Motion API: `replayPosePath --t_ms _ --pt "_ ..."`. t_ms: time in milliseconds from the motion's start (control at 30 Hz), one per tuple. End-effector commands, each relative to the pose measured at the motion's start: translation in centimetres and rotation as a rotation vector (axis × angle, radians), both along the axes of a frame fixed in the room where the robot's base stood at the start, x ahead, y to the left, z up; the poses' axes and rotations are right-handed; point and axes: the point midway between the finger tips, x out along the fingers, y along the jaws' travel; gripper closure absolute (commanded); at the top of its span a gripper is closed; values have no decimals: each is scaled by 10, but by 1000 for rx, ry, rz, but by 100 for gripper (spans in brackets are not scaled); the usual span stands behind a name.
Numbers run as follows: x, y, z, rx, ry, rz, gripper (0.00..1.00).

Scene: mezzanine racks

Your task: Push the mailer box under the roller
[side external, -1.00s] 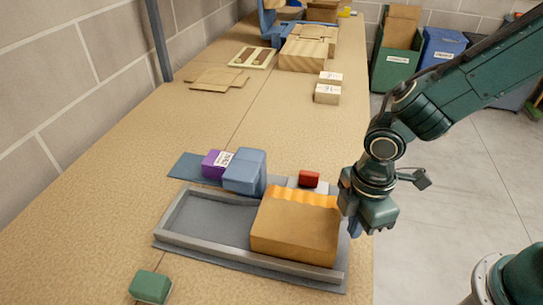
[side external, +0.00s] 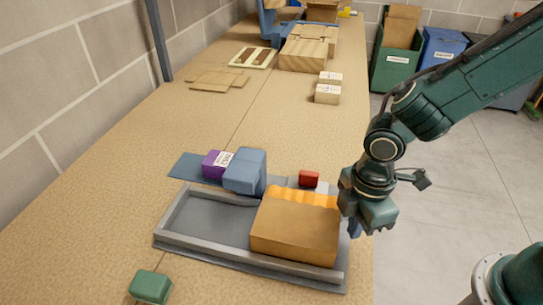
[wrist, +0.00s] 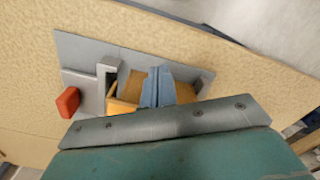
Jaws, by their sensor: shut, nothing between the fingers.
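The mailer box (side external: 294,232), tan with a wavy orange strip along its far top edge, lies in the right end of a grey railed tray (side external: 200,249). A blue-grey block (side external: 245,172) stands at the tray's far rail, left of the box; it may hold the roller, but I cannot make out a roller clearly. My gripper (side external: 354,229) is shut and empty, low at the right end of the box. In the wrist view the blue fingertips (wrist: 158,88) are together in front of the tan box (wrist: 186,93); whether they touch it is unclear.
The tray's left half is clear. A purple labelled box (side external: 212,163) and a red block (side external: 309,179) sit beyond the far rail. A green block (side external: 150,287) lies near the front. Cartons stand far back. The table's right edge is close to my gripper.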

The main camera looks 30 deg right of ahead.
Motion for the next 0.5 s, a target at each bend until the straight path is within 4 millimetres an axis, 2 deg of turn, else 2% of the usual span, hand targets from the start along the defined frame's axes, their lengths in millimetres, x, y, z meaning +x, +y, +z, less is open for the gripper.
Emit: replayPosePath --t_ms 500 --pt "0 0 -12 -1 1 0 100"
